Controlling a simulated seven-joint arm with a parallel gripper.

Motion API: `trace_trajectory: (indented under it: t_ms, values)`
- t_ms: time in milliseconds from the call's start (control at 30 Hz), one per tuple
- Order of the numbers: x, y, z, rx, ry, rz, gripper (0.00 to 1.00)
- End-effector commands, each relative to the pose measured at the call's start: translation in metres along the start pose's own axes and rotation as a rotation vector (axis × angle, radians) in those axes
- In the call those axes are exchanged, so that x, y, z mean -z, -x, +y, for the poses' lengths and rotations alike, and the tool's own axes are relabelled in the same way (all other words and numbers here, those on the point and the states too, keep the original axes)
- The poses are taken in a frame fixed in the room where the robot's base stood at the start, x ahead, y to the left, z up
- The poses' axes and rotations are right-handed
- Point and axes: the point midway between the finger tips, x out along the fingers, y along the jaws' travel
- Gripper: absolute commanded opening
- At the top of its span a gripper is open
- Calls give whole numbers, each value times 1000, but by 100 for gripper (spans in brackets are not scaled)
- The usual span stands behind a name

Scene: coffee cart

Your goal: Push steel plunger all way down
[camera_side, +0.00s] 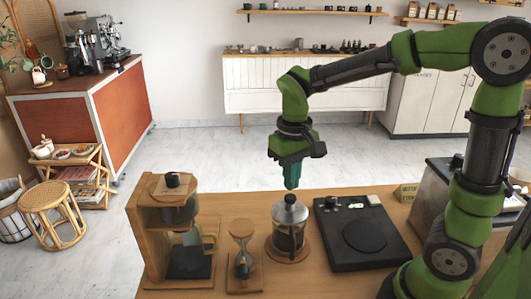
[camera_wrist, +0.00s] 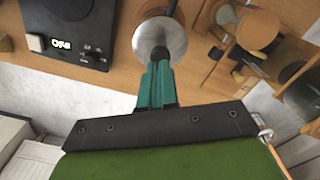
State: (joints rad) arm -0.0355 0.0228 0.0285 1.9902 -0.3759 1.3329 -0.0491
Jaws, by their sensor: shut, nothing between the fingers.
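The French press (camera_side: 289,240) stands upright on a round wooden coaster (camera_side: 287,256) on the wooden counter. It has a steel lid (camera_side: 290,212) with a dark knob (camera_side: 290,198) on top. Dark contents show through the glass; how far down the plunger sits cannot be told. My gripper (camera_side: 292,184) is shut and empty, its teal fingers pointing down just above the knob. In the wrist view the fingertips (camera_wrist: 157,68) lie close to the knob (camera_wrist: 160,54) over the steel lid (camera_wrist: 150,38). Whether they touch it is not clear.
A black scale (camera_side: 360,238) lies right of the press. An hourglass-shaped glass vessel (camera_side: 243,247) and a wooden-framed coffee dripper stand (camera_side: 153,240) are to its left. A grey box-shaped machine (camera_side: 430,190) stands at the right.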

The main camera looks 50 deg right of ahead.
Motion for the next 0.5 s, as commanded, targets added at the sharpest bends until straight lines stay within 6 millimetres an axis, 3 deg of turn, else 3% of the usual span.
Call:
trace_trajectory:
  t_ms: [500]
  values:
    - [1, 43, 0, 1, 0, 4, 0]
